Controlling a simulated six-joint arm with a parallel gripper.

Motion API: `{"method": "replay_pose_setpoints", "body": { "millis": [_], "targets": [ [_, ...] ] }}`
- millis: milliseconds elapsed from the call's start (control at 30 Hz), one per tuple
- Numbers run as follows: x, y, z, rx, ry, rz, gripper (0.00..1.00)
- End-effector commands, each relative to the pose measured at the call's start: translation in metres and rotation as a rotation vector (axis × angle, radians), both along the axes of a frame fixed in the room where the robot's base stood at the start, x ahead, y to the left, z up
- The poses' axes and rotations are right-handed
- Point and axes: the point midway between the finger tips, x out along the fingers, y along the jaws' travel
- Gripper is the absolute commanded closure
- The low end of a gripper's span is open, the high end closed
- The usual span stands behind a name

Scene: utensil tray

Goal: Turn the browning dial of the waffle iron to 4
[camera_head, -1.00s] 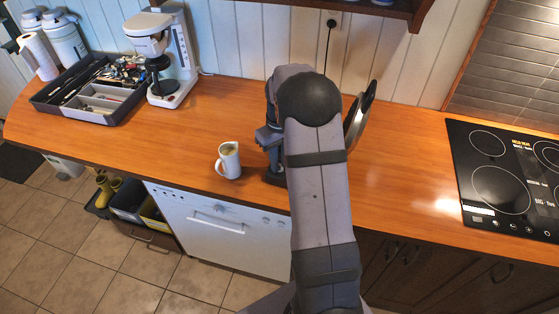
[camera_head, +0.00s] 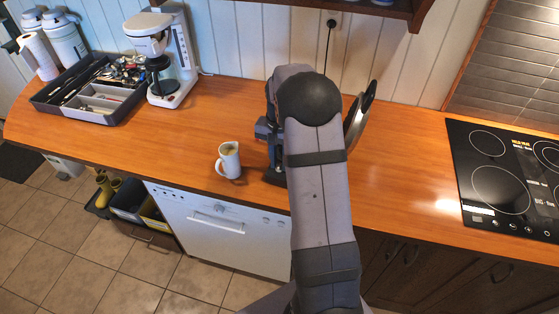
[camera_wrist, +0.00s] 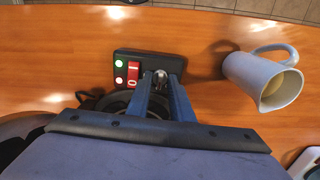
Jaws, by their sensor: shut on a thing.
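The waffle iron is mostly hidden behind my arm in the head view; its open round lid (camera_head: 359,117) shows to the right of the arm. In the wrist view its dark control panel (camera_wrist: 123,58) has a green light, a second pale light with a reddish rim and a red switch (camera_wrist: 133,74). The browning dial (camera_wrist: 160,76) is a small metallic knob at the right part of the panel. My gripper (camera_wrist: 161,82) has its two blue fingers shut on the dial, one on each side. The dial's numbers and pointer cannot be read.
A white mug (camera_head: 229,160) stands close left of the waffle iron; it also shows in the wrist view (camera_wrist: 262,78). A coffee maker (camera_head: 172,60) and a utensil tray (camera_head: 75,108) are farther left. A cooktop (camera_head: 500,180) lies right, with clear counter between.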

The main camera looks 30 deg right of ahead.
Motion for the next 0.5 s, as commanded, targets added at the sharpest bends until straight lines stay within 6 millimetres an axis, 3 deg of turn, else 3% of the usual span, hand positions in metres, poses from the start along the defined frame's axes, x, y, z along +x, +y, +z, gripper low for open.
{"method": "replay_pose_setpoints", "body": {
  "millis": [500],
  "targets": [
    [0.0020,-0.0010,0.0020,-0.002,-0.007,-0.479,1.00]
  ]
}}
